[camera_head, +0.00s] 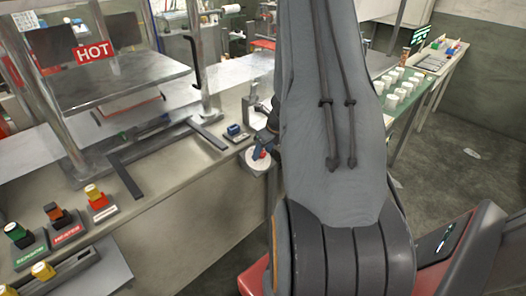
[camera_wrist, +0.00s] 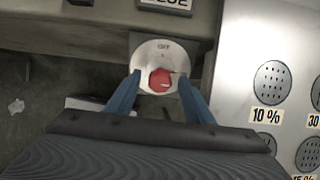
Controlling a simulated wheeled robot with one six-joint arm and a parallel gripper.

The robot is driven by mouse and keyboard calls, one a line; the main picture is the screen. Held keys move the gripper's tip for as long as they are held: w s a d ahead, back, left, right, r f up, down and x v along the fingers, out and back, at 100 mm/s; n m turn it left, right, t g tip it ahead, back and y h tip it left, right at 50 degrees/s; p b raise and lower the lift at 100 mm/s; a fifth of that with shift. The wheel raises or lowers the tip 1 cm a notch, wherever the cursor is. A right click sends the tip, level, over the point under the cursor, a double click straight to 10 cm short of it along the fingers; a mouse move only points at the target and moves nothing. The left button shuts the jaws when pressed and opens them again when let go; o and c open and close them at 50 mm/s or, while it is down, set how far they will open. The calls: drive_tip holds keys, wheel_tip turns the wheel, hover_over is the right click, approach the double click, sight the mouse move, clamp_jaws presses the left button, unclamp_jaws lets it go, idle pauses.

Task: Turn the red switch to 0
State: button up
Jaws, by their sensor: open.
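The red switch (camera_wrist: 160,80) is a round red knob on a pale round dial plate (camera_wrist: 147,55) marked "OFF" at its top in the wrist view. My gripper (camera_wrist: 158,88) is open, its two blue fingers on either side of the knob, with small gaps visible. I cannot tell if either finger touches it. In the head view, the dial plate (camera_head: 257,164) sits at the table's front edge, with a bit of the red knob (camera_head: 262,155) showing beside my blue fingers (camera_head: 259,150). The dial's other markings are hidden or too small to read.
A metal press with a red "HOT" sign (camera_head: 94,51) stands on the table at left. Colored switches (camera_head: 66,222) line the table's front left. A small blue item (camera_head: 234,130) lies near the dial. A table with white cups (camera_head: 398,92) stands at right. A panel labeled "10 %" (camera_wrist: 266,117) is in the wrist view.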

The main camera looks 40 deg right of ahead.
drive_tip(key=c, duration=1.1)
drive_tip(key=shift+o, duration=0.3)
